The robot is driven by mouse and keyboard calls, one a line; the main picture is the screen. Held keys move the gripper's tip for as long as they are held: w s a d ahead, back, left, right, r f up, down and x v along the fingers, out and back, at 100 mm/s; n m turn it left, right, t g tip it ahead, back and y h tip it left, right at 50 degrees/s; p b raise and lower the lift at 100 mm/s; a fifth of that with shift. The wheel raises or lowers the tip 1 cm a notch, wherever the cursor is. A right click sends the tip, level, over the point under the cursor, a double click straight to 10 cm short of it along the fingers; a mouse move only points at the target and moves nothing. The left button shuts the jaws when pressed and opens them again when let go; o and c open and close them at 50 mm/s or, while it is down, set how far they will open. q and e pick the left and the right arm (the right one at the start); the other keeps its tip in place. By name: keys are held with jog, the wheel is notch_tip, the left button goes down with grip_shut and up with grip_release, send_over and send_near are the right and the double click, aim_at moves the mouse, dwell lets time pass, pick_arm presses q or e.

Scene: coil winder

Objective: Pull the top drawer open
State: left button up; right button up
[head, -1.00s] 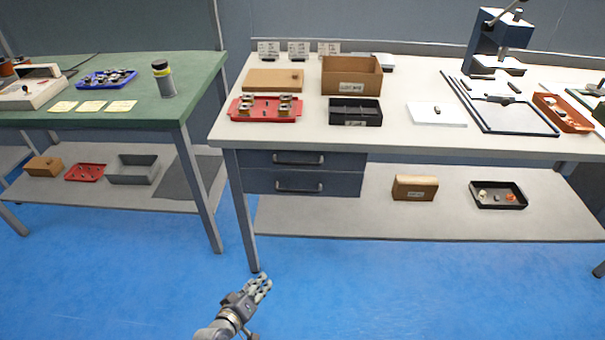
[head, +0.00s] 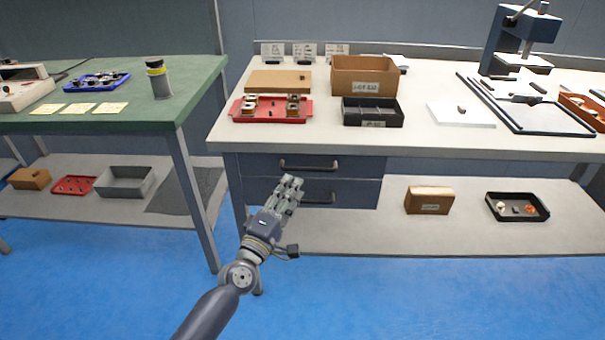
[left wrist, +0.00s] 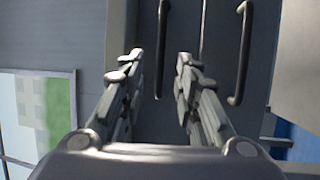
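The top drawer (head: 262,160) is a dark blue-grey drawer under the white-topped bench, and it looks closed. Its bar handle (head: 308,168) shows above my left gripper (head: 291,182) in the head view. In the left wrist view the gripper (left wrist: 160,62) is open and empty, fingers apart. The nearer handle (left wrist: 162,50) lies ahead, in line with the gap between the fingers; I take it for the top drawer's. No contact shows. My right gripper is out of view.
The lower drawer (head: 360,192) has its own handle, partly behind my fingers in the head view; a second handle (left wrist: 241,55) shows in the wrist view. The bench top (head: 410,140) overhangs the drawers. A bench leg (head: 235,185) stands left of them.

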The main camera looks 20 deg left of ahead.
aim_at(302, 173)
pick_arm(q)
jog(key=x, duration=0.6)
jog(key=shift+w, duration=0.4)
jog(key=shift+c, duration=0.6)
grip_shut()
